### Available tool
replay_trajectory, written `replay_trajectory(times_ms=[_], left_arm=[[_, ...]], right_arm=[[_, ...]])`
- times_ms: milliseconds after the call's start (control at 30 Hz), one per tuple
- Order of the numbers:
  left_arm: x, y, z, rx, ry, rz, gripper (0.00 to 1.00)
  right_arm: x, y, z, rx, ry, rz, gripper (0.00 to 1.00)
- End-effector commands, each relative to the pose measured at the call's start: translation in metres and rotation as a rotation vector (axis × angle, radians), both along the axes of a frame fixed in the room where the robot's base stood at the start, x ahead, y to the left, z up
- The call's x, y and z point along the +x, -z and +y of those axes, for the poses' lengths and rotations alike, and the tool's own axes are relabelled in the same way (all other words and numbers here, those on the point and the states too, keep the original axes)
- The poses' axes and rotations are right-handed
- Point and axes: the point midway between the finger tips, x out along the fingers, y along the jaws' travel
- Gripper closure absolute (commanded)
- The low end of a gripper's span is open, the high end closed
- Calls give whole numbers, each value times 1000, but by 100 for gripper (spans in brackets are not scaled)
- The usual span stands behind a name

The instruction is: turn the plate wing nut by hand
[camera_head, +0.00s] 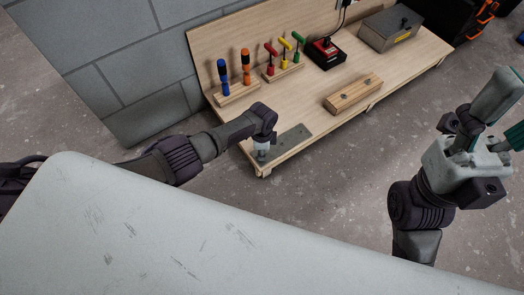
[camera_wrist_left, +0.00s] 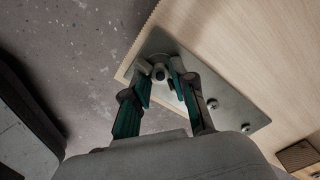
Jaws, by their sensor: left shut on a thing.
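The grey metal plate (camera_head: 293,138) lies at the near left corner of the wooden bench, and it shows in the left wrist view (camera_wrist_left: 232,106) with screws in it. The wing nut (camera_wrist_left: 160,72) is at the plate's left end, with a round stud end in its middle. My left gripper (camera_wrist_left: 163,84) points down over it and is shut on the wing nut, a teal-padded finger on each side. In the head view my left gripper (camera_head: 262,152) hides the nut. My right gripper (camera_head: 508,112) is raised at the right, open and empty, away from the bench.
On the bench (camera_head: 330,125) stand a rack with blue and orange screwdrivers (camera_head: 236,92), a rack of coloured T-handles (camera_head: 283,70), a red-black device (camera_head: 326,52), a wooden block (camera_head: 353,94) and a grey box (camera_head: 390,28). A pale scratched surface (camera_head: 200,230) fills the foreground.

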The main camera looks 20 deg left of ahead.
Motion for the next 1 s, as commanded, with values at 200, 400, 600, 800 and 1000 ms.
replay_trajectory(times_ms=[200,400,600,800,1000], left_arm=[[0,0,-1,0,106,-1,100],[0,-1,-1,1,148,-2,100],[0,-1,-1,1,160,-2,100],[1,-1,-1,2,160,-3,100],[1,-1,-1,0,157,-2,55]], right_arm=[[1,0,0,-2,0,2,40],[0,-2,0,-2,0,-7,40],[0,-4,0,-2,1,-15,40],[0,-4,0,-3,1,-16,40],[0,-3,0,-3,1,-11,40]])
